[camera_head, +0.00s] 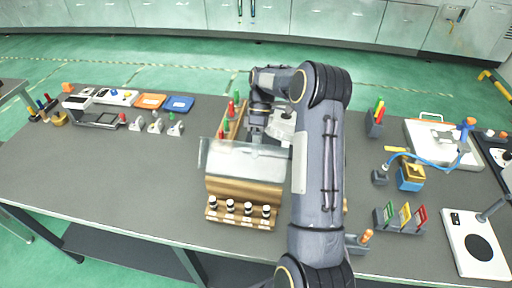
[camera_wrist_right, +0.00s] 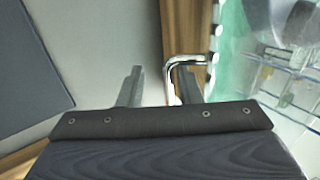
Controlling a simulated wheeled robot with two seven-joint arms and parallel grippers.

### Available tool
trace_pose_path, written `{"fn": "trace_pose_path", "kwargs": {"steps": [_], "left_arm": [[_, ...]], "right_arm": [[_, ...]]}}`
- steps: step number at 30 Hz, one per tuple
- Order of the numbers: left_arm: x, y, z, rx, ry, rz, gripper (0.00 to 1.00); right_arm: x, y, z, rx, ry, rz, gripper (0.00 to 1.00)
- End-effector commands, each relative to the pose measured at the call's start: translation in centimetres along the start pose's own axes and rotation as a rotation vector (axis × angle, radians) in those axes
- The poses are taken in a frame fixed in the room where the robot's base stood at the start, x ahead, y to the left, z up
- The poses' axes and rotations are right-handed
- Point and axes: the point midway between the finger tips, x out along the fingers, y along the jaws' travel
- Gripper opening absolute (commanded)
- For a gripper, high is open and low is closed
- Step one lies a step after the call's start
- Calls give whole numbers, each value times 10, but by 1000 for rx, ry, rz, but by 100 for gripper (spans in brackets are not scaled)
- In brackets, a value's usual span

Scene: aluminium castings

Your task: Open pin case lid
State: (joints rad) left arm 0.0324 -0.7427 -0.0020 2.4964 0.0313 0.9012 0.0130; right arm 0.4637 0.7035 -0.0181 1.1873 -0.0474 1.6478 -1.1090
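The pin case is a wooden box (camera_head: 243,190) with a clear panel (camera_head: 240,158), which I take for its lid, slanting over its upper part. My right arm reaches across the table, and my right gripper (camera_head: 257,132) points down just behind the clear panel. In the right wrist view the two fingers of my right gripper (camera_wrist_right: 159,80) stand apart. A bent chrome handle (camera_wrist_right: 171,78) shows between them, closer to the right finger, beside a wooden strip (camera_wrist_right: 184,35). I cannot tell whether a finger touches it. My left gripper is out of view.
A wooden rack with several small dark bottles (camera_head: 240,209) stands at the front of the case. A wooden strip with red and green pins (camera_head: 233,120) lies behind it. Orange (camera_head: 150,101) and blue (camera_head: 179,103) trays sit at back left. The left tabletop (camera_head: 120,175) is clear.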

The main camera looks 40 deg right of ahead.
Motion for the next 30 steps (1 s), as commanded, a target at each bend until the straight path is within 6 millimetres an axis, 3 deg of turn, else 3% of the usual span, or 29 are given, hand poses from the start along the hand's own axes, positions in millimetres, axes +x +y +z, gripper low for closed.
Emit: {"fn": "trace_pose_path", "kwargs": {"steps": [8,21,30], "left_arm": [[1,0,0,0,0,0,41],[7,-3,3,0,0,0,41],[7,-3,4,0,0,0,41]], "right_arm": [[-5,0,-1,-2,1,1,32],[-70,0,-1,-2,1,2,32],[-79,-1,0,-2,0,-1,32]]}}
